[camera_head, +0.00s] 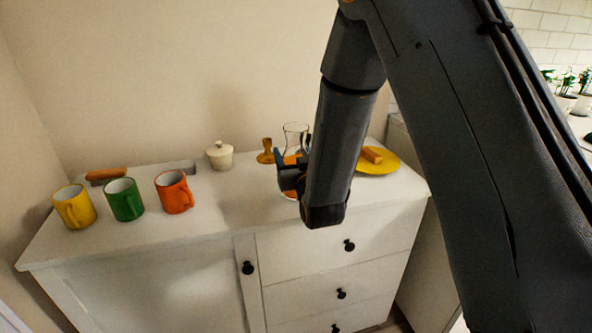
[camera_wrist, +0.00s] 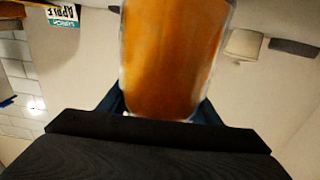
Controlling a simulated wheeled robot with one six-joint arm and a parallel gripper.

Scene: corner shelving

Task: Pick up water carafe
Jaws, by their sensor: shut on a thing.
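The water carafe (camera_head: 295,131) is clear glass with orange-brown contents and stands upright at the right part of the white cabinet top. My arm covers much of it in the head view. My gripper (camera_head: 292,172) is at the carafe's body and shut on it. In the wrist view the carafe (camera_wrist: 172,55) fills the middle, with the dark fingers of my gripper (camera_wrist: 158,108) on both sides of it. I cannot tell whether its base touches the cabinet top.
A yellow plate (camera_head: 388,163) with an orange item lies right of the carafe. A wooden stamp-like piece (camera_head: 265,151) and a lidded white pot (camera_head: 220,156) stand to its left. Yellow (camera_head: 74,207), green (camera_head: 123,200) and orange (camera_head: 174,192) mugs stand farther left.

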